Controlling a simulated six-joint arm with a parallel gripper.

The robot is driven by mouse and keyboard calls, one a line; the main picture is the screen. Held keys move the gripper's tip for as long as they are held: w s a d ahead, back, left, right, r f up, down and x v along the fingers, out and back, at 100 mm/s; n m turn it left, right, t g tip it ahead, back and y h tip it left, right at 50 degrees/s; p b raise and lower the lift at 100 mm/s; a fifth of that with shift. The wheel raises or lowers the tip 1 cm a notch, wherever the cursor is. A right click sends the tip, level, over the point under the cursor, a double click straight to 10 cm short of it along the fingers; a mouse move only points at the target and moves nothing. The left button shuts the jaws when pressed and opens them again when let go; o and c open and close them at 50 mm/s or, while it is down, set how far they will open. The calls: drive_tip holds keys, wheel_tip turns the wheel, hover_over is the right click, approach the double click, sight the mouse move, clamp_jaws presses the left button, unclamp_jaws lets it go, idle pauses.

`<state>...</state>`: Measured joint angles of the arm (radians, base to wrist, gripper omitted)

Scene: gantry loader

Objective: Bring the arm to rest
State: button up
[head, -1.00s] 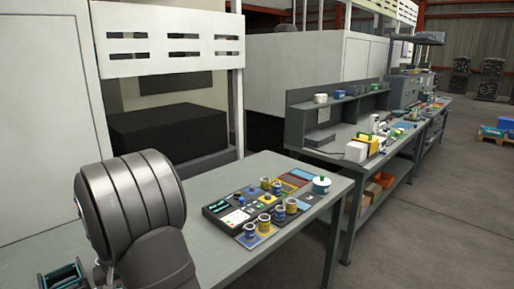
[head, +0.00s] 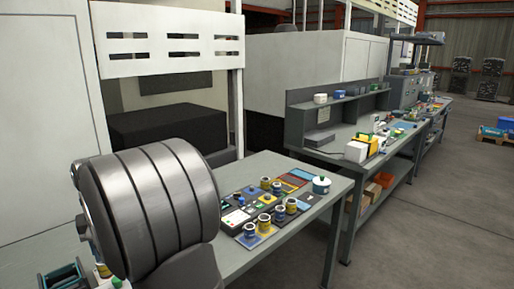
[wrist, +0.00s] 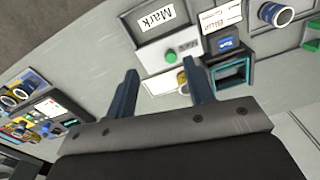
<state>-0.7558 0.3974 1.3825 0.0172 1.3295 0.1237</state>
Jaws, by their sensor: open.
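My gripper (wrist: 160,72) shows in the wrist view as two dark blue-grey fingers spread apart, with nothing between them. Its fingers point over a grey bench top (wrist: 95,65). In the head view my large dark grey arm link fills the lower left, and the gripper itself is hidden. The same bench (head: 250,265) runs to the right of the link there.
A teal-framed box (wrist: 232,72) is close to the right finger. A second bench (head: 340,135) stands behind.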

drive_tip(key=w+a+f+n+y, duration=0.1)
drive_tip(key=w+a+f, duration=0.1)
drive_tip(key=f, duration=0.4)
drive_tip(key=shift+w+a+f+n+t+y, duration=0.15)
drive_tip(key=shift+w+f+n+t+y, duration=0.2)
drive_tip(key=shift+w, duration=0.45)
idle(0.8)
drive_tip(key=s+d+r+m+h, duration=0.2)
drive_tip(key=s+d+r, duration=0.15)
drive_tip(key=r, duration=0.45)
wheel_tip(320, 180, down, 12)
drive_tip(key=s, duration=0.1)
drive_tip(key=shift+a+g, duration=0.3)
drive_tip(key=shift+g, duration=0.15)
drive_tip(key=shift+r, duration=0.1)
